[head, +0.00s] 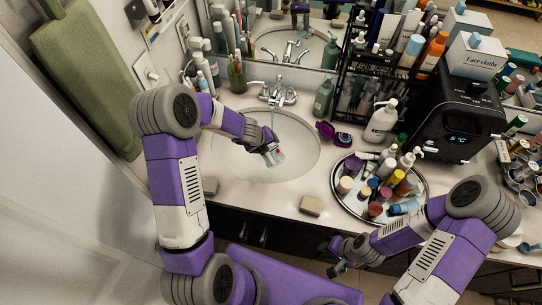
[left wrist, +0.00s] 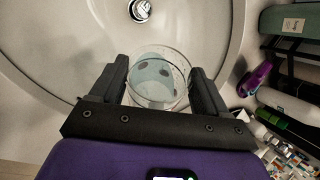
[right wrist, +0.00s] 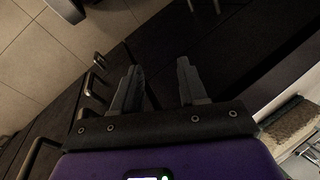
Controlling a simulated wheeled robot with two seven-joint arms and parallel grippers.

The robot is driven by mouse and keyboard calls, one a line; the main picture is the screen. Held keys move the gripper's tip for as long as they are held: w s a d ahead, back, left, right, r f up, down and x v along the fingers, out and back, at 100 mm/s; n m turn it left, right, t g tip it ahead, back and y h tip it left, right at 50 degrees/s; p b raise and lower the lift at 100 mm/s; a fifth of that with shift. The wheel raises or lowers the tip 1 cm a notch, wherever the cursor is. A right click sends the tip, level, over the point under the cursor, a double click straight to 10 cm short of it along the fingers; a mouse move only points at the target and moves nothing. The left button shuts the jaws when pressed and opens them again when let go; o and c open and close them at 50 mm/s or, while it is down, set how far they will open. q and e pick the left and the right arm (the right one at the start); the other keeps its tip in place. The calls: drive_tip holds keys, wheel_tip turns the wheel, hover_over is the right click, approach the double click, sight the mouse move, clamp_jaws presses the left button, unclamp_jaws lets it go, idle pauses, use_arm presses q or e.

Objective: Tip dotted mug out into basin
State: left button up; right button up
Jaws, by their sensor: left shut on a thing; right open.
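The dotted mug (head: 276,158) is a pale, see-through cup held above the white basin (head: 300,140). My left gripper (head: 269,147) is shut on it. In the left wrist view the mug (left wrist: 158,82) sits between the two fingers, with a round rim and dark dots on pale blue. I cannot tell how far it is tilted, or whether anything is inside. The basin (left wrist: 60,45) and its drain (left wrist: 140,10) show beyond it. My right gripper (head: 338,258) is open and empty, low in front of the counter; its fingers (right wrist: 160,88) stand apart in the right wrist view.
A chrome faucet (head: 278,93) stands behind the basin, with a thin bluish streak below it. A round tray (head: 338,198) crowded with bottles and jars is on the right. A tan block (head: 311,205) lies near the front edge. A purple item (head: 325,131) and a pump bottle (head: 381,122) stand right of the basin.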

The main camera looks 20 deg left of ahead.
use_arm(q)
drive_tip(key=shift+p, duration=1.05)
drive_tip(key=shift+w+a+p, duration=0.1)
drive_tip(key=shift+p, duration=0.2)
drive_tip(key=shift+f, duration=0.1)
drive_tip(key=shift+h+p, duration=0.3)
drive_tip(key=shift+p, duration=0.25)
idle(0.3)
drive_tip(key=shift+a+p, duration=0.1)
drive_tip(key=shift+p, duration=0.55)
